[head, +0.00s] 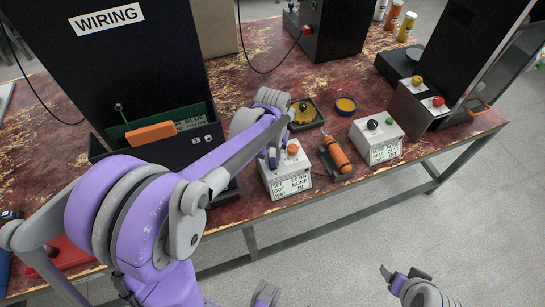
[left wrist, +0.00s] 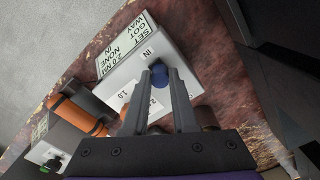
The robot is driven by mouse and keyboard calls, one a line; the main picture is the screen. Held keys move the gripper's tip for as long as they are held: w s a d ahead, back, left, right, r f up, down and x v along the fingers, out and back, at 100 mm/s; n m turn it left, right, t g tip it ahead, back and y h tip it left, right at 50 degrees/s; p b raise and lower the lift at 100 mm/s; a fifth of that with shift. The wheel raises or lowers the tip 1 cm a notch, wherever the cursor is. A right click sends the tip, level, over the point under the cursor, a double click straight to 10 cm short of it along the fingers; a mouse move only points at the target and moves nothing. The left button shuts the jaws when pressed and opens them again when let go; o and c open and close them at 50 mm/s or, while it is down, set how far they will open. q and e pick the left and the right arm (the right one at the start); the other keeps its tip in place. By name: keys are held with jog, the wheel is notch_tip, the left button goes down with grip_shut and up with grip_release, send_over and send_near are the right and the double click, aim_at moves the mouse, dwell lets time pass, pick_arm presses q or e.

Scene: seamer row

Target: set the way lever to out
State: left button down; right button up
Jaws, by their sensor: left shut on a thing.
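A white control box (head: 280,183) stands near the table's front edge, with a display (head: 291,187) reading SET 2.0 NM, GOT NONE, WAY IN. My left gripper (head: 269,157) reaches down onto its top. In the left wrist view the two fingers (left wrist: 166,92) are shut on a blue-capped lever (left wrist: 160,75), just beside the IN label on the box (left wrist: 165,50). The lever's other end mark is hidden by the gripper. An orange knob (head: 293,149) sits on the box too. A part of my right arm with its gripper (head: 388,272) shows low at the right, away from the table.
An orange screwdriver (head: 337,153) lies in a dark holder right of the box. A second white box (head: 376,140) with black and green knobs stands further right. A tall black WIRING panel (head: 130,70) stands at left.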

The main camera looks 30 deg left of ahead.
pick_arm(q)
jog(key=w+a, duration=0.3)
jog(key=shift+w+a, duration=0.15)
jog(key=shift+a, duration=0.25)
jog(key=c, duration=0.7)
grip_release()
notch_tip(320, 180, up, 11)
jog(key=shift+f+p, duration=0.1)
jog(key=shift+p, duration=0.2)
